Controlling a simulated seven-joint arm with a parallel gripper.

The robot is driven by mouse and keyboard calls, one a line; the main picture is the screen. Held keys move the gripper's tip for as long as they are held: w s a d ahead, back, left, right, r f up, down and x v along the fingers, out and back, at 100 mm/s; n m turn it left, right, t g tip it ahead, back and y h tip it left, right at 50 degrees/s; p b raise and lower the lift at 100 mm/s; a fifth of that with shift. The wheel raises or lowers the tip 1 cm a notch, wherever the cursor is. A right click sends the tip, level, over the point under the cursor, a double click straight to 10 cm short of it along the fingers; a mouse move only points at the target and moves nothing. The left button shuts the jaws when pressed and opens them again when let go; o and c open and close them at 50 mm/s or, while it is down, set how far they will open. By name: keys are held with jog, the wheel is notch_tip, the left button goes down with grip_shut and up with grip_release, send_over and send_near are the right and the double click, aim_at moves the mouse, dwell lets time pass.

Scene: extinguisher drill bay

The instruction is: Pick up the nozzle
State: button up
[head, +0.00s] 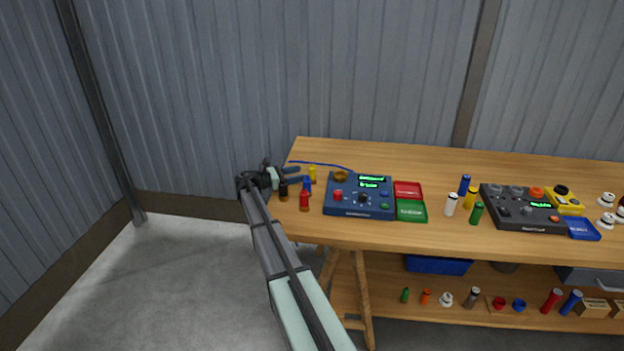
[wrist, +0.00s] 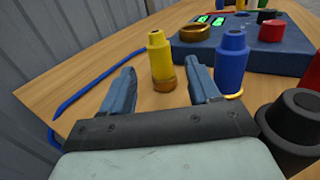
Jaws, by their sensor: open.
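Several small stepped cylinders that look like nozzles stand upright at the left end of the bench; which one is the task's nozzle I cannot tell. A yellow one (head: 312,175) with a brass-coloured base stands ahead of my gripper (head: 293,175). In the wrist view this yellow nozzle (wrist: 161,62) shows between the two fingers, which are open and empty, and I see no contact. A blue one (wrist: 231,66) stands just right of the right finger. A black one (wrist: 296,122) is closer, at the lower right. A red one (head: 304,201) stands near the front edge.
A blue control box (head: 345,205) with knobs sits right of the cylinders. A blue cord (head: 318,163) lies behind them. Red (head: 408,189) and green (head: 411,211) trays adjoin the box. More cylinders and a dark control box (head: 515,212) stand farther right. A corrugated wall is behind.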

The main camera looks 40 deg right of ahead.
aim_at(312, 170)
jog(key=shift+x, duration=3.35)
jog(key=shift+r, duration=0.1)
jog(key=c, duration=1.1)
jog(key=shift+r, duration=0.1)
